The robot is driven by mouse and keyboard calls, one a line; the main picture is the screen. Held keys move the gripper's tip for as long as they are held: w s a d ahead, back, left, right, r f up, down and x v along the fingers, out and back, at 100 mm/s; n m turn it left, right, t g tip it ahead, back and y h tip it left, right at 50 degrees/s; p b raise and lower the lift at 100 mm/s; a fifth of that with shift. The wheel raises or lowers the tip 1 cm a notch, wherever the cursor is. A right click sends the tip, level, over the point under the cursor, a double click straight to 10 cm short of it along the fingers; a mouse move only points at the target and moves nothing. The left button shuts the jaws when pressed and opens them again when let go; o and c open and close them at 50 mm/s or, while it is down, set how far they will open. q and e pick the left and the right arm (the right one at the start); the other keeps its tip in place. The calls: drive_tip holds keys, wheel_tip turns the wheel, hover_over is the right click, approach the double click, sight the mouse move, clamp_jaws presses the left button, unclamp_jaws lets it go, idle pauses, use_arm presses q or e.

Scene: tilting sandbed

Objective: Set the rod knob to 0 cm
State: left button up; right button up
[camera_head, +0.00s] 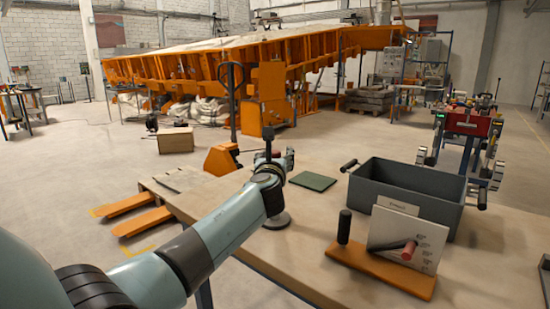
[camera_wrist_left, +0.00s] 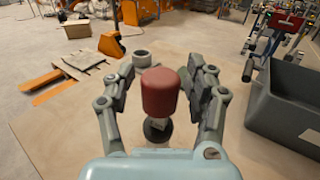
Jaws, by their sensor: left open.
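The scale stand has an orange base (camera_head: 380,268), a black upright grip (camera_head: 344,227) and a pale panel (camera_head: 393,228) with small marks too blurred to read. A dark rod with a red knob (camera_head: 408,250) crosses the panel's lower front. My left gripper (camera_head: 274,157) is open, to the left of the stand and above the table. In the left wrist view its fingers (camera_wrist_left: 164,82) stand on either side of a red rounded handle (camera_wrist_left: 160,93), above a dark round foot (camera_wrist_left: 158,130). I cannot tell whether they touch. My right gripper is not in view.
A grey bin (camera_head: 410,190) with black side handles stands behind the scale stand. A green flat pad (camera_head: 313,181) lies left of it on the table (camera_head: 310,240). The table between my left arm and the stand is largely clear. An orange pallet truck (camera_head: 140,220) is beyond the table's left edge.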

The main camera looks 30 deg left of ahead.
use_arm(q)
drive_tip(key=v, duration=1.2)
idle(0.3)
